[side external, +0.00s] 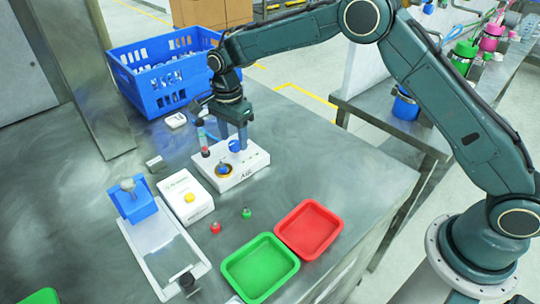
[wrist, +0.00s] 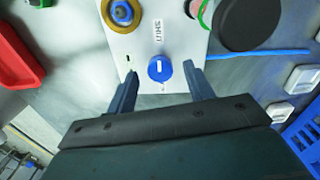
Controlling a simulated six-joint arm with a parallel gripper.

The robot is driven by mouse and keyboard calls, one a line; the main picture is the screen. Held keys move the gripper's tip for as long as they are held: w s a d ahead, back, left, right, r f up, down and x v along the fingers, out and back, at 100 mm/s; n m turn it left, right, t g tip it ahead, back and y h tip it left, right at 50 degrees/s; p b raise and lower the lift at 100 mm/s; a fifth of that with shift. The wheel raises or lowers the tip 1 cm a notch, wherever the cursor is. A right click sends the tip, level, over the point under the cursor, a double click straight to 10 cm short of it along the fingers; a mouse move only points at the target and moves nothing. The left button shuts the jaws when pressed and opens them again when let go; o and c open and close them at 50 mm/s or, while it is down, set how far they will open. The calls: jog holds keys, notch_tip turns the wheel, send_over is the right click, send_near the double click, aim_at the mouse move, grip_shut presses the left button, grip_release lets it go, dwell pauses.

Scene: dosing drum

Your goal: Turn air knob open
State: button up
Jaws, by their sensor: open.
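A white control box (side external: 250,160) stands on the metal table and carries two blue knobs. One blue knob (wrist: 160,68) with a white mark lies between the fingertips of my gripper (wrist: 160,73) in the wrist view; it also shows in the side view (side external: 235,146). The other blue knob (wrist: 122,12) sits in a gold ring, which shows at the box's front in the side view (side external: 224,170). My gripper (side external: 233,142) points down, open, with one finger on each side of the first knob. I cannot tell whether the fingers touch it.
A blue crate (side external: 165,75) stands behind the box. A white box with a yellow button (side external: 187,197) is at the left. Green (side external: 260,268) and red (side external: 310,228) trays lie in front. A dark round part (wrist: 247,22) is beside the knobs.

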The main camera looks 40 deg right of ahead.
jog(key=shift+f, duration=0.65)
jog(key=shift+c, duration=0.2)
jog(key=c, duration=0.9)
